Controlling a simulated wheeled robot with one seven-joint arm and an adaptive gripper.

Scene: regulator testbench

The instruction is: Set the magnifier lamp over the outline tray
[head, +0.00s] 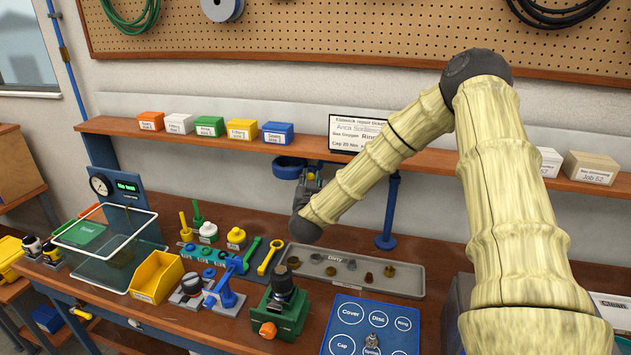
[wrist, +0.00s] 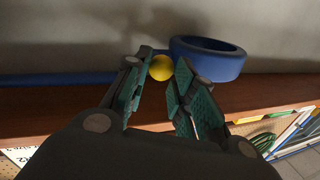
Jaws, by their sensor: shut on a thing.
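The magnifier lamp has a blue post (head: 389,215) on a round foot at the back of the bench. Its blue ring head (head: 288,167) is out to the left, just below the shelf. In the wrist view the blue ring (wrist: 208,58) and its yellow knob (wrist: 161,68) show close up. My gripper (wrist: 160,80) is shut on the yellow knob, with a finger on either side.
A grey tray (head: 405,286) marked Dirty holds several small parts between post and outline tray. A green fixture (head: 284,308) stands left of the outline tray. The shelf (head: 240,142) with small boxes runs close behind the lamp. Tools and a yellow bin (head: 157,277) fill the left.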

